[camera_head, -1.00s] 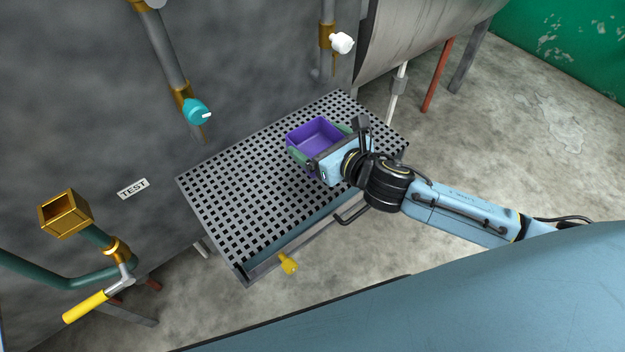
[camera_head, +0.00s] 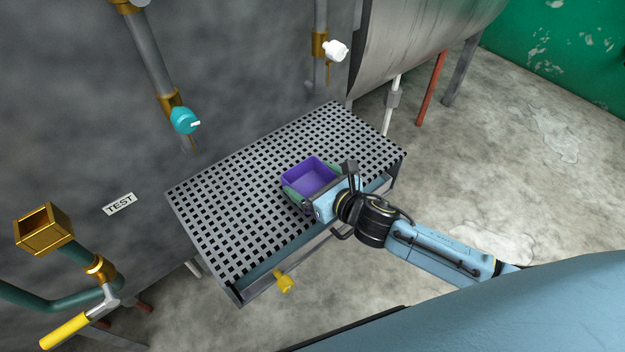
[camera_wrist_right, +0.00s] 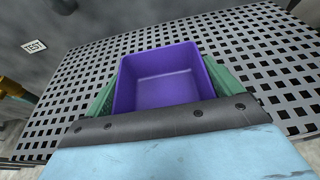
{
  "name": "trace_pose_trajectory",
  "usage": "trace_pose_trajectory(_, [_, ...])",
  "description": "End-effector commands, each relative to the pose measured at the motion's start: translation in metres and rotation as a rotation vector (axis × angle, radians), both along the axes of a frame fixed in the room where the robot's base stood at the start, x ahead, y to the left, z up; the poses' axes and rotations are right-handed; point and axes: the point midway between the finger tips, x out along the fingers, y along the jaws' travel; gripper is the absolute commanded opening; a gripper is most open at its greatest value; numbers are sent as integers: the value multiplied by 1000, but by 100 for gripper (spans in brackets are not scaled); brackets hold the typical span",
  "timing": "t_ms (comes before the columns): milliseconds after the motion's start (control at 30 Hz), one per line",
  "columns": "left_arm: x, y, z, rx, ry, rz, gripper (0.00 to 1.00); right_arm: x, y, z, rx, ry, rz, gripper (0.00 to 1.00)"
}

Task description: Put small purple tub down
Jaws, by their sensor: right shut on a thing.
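The small purple tub (camera_head: 309,173) is an open, empty square box, upright over the right part of the grated table (camera_head: 215,212). It also shows in the right wrist view (camera_wrist_right: 166,80), between the green fingers. My right gripper (camera_head: 311,186) is shut on it from the front right side. I cannot tell whether the tub's bottom touches the grate or hangs just above it. My left gripper is not in view.
A teal-knobbed tap (camera_head: 184,121) and a white-knobbed tap (camera_head: 335,50) are on pipes behind the table. A yellow tap (camera_head: 284,281) is at its front edge. A brass funnel (camera_head: 43,229) stands at left. The grate left of the tub is clear.

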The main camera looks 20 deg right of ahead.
Motion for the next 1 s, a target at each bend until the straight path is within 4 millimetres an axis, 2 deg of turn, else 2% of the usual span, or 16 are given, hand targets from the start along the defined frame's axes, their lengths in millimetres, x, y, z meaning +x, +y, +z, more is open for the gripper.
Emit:
trace_pose_trajectory(67, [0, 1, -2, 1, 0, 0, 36, 0, 0, -3, -2, -1, 1, 63])
trace_pose_trajectory(100, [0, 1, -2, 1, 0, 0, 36, 0, 0, -3, -2, 0, 1, 95])
trace_pose_trajectory(167, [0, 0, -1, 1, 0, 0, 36, 0, 0, -3, -1, 1, 0, 100])
trace_pose_trajectory(467, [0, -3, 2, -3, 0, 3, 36, -1, 0, 2, 1, 1, 0, 100])
trace_pose_trajectory(567, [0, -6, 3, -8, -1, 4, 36, -13, -5, 4, -3, 2, 1, 100])
trace_pose_trajectory(800, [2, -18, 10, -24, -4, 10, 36, -59, -21, 20, -2, 5, 2, 100])
trace_pose_trajectory(1000, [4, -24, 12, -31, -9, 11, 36, -89, -33, 29, -2, 3, 0, 100])
